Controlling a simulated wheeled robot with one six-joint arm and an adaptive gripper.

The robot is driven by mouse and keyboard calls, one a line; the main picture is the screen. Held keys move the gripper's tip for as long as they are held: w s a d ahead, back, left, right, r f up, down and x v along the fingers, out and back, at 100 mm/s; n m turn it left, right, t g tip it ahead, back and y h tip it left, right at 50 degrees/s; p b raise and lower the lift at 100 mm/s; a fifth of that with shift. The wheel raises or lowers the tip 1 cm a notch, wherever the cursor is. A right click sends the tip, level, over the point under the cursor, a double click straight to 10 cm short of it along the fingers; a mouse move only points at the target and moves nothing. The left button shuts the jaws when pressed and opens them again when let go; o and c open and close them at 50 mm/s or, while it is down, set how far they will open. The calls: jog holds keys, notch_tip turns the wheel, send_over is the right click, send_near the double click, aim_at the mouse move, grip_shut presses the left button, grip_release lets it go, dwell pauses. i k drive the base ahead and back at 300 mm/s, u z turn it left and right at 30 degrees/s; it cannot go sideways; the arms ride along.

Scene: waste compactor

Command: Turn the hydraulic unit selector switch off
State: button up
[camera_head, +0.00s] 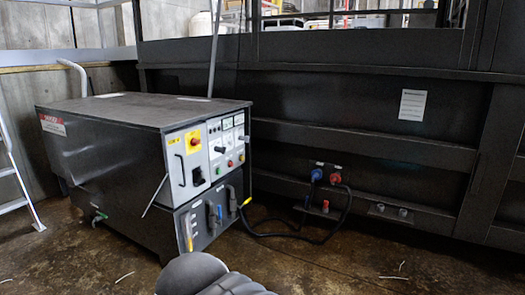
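The hydraulic unit (105,146) is a dark grey metal box with a flat top, standing on the floor at the left. Its light control panel faces right. A red rotary switch on a yellow plate (193,141) sits at the panel's upper left. A dark knob (220,150) sits to its right, below small gauges. Which of these is the selector switch, and its exact position, are too small to tell. A dark grey rounded part of my own body shows at the bottom edge, in front of and below the panel. My gripper's fingers are not visible.
Cables with blue and red plugs (334,177) run from the unit to the dark compactor wall (400,152). A thin rod leans beside the unit's front. A ladder (17,180) stands at the far left. The concrete floor at right front (350,262) is mostly clear.

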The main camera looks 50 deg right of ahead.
aim_at(218, 149)
jog(key=z, duration=1.5)
jog(key=k, duration=0.5)
jog(key=z, duration=1.2)
jog(key=i, duration=1.45)
jog(key=u, duration=0.7)
jog(key=i, duration=1)
jog(key=u, duration=1.1)
jog(key=i, duration=0.25)
jog(key=u, duration=0.25)
